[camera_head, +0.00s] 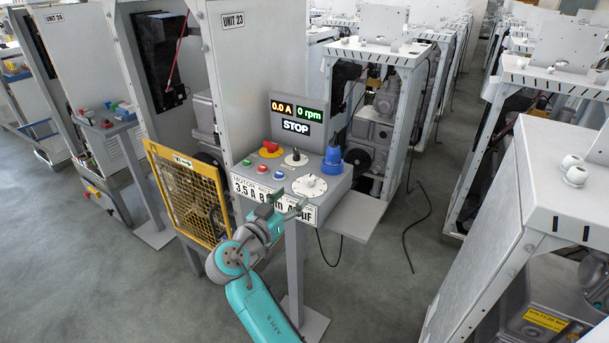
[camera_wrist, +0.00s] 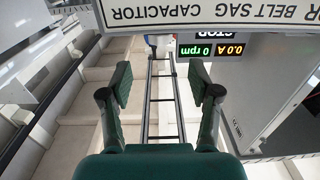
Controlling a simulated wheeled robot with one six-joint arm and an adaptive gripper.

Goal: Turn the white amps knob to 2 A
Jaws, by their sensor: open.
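The white amps knob (camera_head: 309,185) sits on a round white dial at the front right of the grey control panel (camera_head: 322,207). Its exact pointer position is too small to read. The display (camera_head: 295,107) shows 0.0 A and 0 rpm, with STOP below. It also shows upside down in the wrist view (camera_wrist: 213,49). My gripper (camera_head: 284,204) is at the panel's front edge, in front of the knob and apart from it. In the wrist view my gripper (camera_wrist: 160,84) is open, with nothing between its fingers. The knob is not clearly visible there.
A red button (camera_head: 270,148) on a yellow base, a black knob (camera_head: 295,156), a blue plug (camera_head: 333,160) and several small buttons share the panel. A label plate (camera_head: 300,213) faces forward. A yellow cage (camera_head: 183,196) stands left. Open floor lies right.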

